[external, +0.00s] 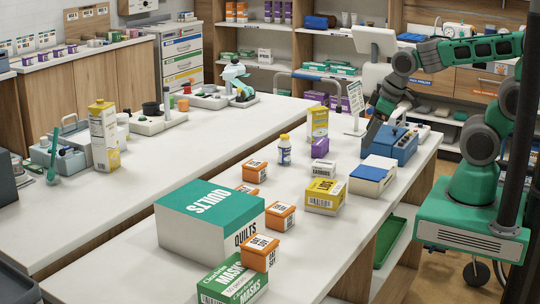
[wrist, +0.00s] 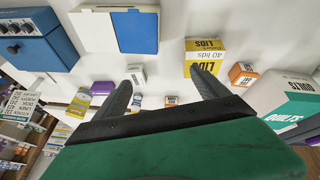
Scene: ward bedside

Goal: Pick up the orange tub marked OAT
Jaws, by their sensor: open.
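Several small orange boxes with white labels stand on the near counter in the external view. One (external: 260,253) sits by the green masks box, one (external: 280,216) beside the quilts box, and two (external: 254,171) (external: 248,190) behind it. Their lettering is too small to read surely, so I cannot tell which is marked OAT. In the wrist view an orange box (wrist: 242,74) is right of the fingers and another (wrist: 171,100) is partly hidden between them. My gripper (external: 371,134) is open and empty above the counter's far right part; its fingers also show in the wrist view (wrist: 163,88).
The quilts box (external: 190,235), masks box (external: 233,285) and yellow lids box (external: 325,196) crowd the near counter. A blue device (external: 390,147), blue-and-white box (external: 373,175), white bottle (external: 284,150), purple box (external: 320,148) and tall yellow carton (external: 317,123) stand farther back.

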